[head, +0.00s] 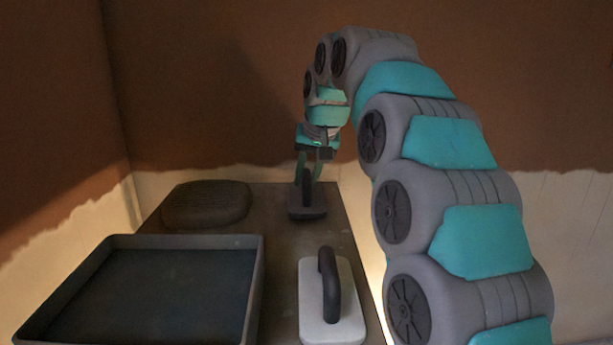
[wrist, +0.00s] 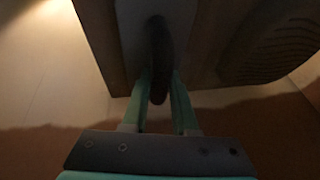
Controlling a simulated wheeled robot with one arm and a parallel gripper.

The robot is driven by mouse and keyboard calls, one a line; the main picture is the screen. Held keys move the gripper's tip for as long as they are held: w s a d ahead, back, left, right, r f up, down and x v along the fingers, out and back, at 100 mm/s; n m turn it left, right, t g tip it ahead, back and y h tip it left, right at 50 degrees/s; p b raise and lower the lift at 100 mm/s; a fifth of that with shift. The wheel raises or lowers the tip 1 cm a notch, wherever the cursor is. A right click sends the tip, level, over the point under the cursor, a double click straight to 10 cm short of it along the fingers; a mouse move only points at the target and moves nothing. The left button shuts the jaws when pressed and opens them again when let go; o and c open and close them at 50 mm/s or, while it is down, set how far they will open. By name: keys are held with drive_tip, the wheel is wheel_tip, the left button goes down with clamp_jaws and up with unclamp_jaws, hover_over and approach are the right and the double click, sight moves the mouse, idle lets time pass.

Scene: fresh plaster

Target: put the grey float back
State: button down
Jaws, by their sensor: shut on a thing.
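The grey float (head: 314,212), a flat plate with a dark upright handle, is at the far right part of the table. My gripper (head: 309,178) comes down from above, its green fingers shut on the handle. In the wrist view, the fingertips of my gripper (wrist: 162,86) are on either side of the dark handle (wrist: 160,45), with the plate behind it. The plate looks level and close to the table top; I cannot tell whether it touches. A second, paler float (head: 312,292) with a black handle lies at the front right, apart from my gripper.
A dark, empty-looking tray (head: 190,241) stands at the front left of the table (head: 277,225). A dark ribbed sponge-like block (head: 206,205) lies behind it, left of the held float; it also shows in the wrist view (wrist: 275,40). Bare table lies between the two floats.

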drive_tip(key=shift+f, duration=0.3)
idle(0.4)
drive_tip(key=c, duration=0.6)
unclamp_jaws()
drive_tip(key=shift+r, duration=0.1)
drive_tip(key=p+v, duration=0.3)
drive_tip(key=v, duration=0.4)
drive_tip(key=shift+s+r, duration=0.25)
drive_tip(key=shift+r, duration=0.05)
drive_tip(key=shift+d, duration=0.1)
